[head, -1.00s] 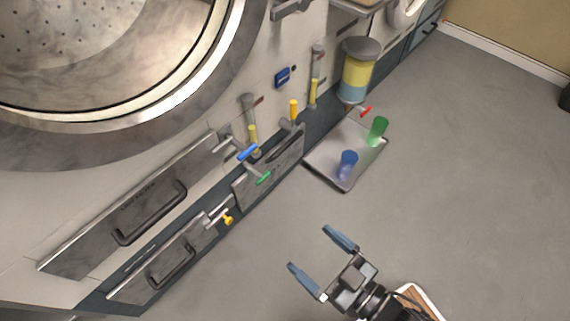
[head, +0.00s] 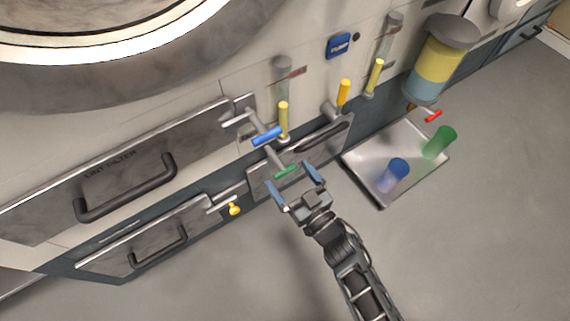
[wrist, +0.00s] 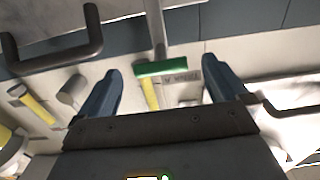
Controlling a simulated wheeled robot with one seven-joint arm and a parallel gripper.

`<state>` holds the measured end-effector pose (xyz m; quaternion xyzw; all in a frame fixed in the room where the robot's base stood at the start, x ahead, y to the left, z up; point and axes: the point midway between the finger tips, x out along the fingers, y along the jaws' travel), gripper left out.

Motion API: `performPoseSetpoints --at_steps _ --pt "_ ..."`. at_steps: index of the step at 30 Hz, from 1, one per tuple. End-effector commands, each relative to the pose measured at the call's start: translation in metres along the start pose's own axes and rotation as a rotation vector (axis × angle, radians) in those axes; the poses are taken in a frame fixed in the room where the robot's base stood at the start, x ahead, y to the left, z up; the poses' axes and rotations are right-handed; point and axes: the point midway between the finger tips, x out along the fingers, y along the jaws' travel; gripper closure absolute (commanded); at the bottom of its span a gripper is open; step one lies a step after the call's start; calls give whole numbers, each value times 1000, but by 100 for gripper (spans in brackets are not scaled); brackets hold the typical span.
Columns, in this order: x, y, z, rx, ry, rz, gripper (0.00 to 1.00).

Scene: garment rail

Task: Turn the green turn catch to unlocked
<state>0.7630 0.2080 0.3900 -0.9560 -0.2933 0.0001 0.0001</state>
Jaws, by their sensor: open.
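The green turn catch (head: 286,171) is a short green bar on a grey stem, on the small panel low on the machine's front. In the wrist view the green bar (wrist: 161,68) lies roughly crosswise between my fingertips, a little beyond them. My gripper (head: 293,181) is open, its two blue fingers on either side of the green bar in the head view. In the wrist view my gripper (wrist: 160,88) is empty between the fingers. I cannot tell whether a finger touches the catch. Small lettering beside the catch is too blurred to read.
A blue handle (head: 267,136) sits just above the green catch, and a yellow knob (head: 234,209) is lower left. Yellow levers (head: 343,93) stand above. A metal tray (head: 372,186) with blue and green cups lies at the right. The floor in front is clear.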

Motion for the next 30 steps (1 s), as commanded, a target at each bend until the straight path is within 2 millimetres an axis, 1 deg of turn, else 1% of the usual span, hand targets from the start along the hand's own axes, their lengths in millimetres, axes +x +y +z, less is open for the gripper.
performPoseSetpoints --at_steps 1,3,9,13,20,30 --pt "10 0 2 -1 3 -1 0" --pt "20 0 2 -2 3 -1 0" --pt "41 0 2 0 1 0 0" --pt "46 0 1 0 0 1 0" --pt "46 0 0 0 0 1 0" --pt "46 0 0 0 0 1 32"
